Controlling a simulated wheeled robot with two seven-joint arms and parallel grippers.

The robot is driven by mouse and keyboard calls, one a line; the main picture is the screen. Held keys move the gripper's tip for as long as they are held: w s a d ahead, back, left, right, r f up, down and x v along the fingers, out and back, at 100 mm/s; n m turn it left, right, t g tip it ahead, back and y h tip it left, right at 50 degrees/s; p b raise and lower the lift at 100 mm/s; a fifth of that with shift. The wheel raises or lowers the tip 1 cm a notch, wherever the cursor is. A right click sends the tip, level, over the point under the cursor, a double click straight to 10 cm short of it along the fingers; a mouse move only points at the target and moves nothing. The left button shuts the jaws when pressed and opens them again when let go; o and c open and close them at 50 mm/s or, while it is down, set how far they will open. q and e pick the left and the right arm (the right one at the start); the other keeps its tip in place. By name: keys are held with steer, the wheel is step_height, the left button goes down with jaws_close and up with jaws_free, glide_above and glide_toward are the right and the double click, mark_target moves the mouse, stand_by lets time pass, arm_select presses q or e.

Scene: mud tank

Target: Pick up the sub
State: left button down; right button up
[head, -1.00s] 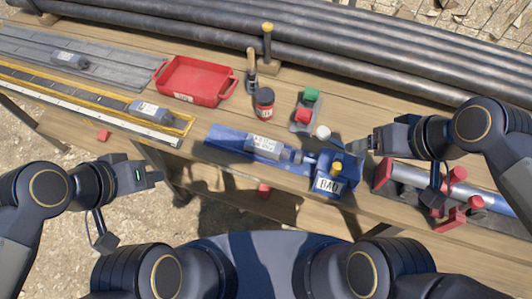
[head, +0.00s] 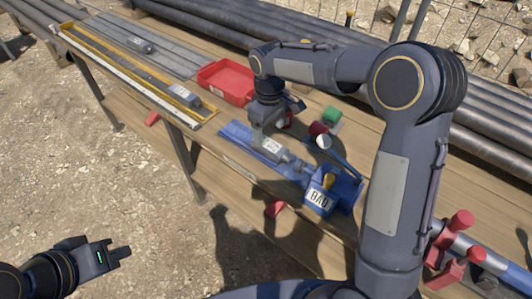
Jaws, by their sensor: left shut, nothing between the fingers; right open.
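A grey cylindrical sub (head: 285,156) with a white label lies on a blue tray (head: 234,131) near the bench's front edge, its narrower end towards a blue box (head: 346,192). Two similar grey pieces lie further left: one (head: 184,96) in the yellow-edged rack and one (head: 140,45) on a grey slatted panel. My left gripper (head: 122,253) is shut and empty, low at the left, away from the bench.
A red tray (head: 226,84) is behind my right gripper. Red and green capped items (head: 330,115) and a white round item (head: 323,142) stand right of it. The blue box has a white label and yellow knob. Red clamps (head: 456,240) are at right; pipes (head: 480,125) lie behind.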

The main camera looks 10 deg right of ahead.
mark_target(271, 145)
steer(key=f, duration=0.6)
steer(key=shift+d+f, duration=0.1)
steer(key=shift+d, duration=0.2)
steer(key=shift+c, duration=0.4)
jaws_close()
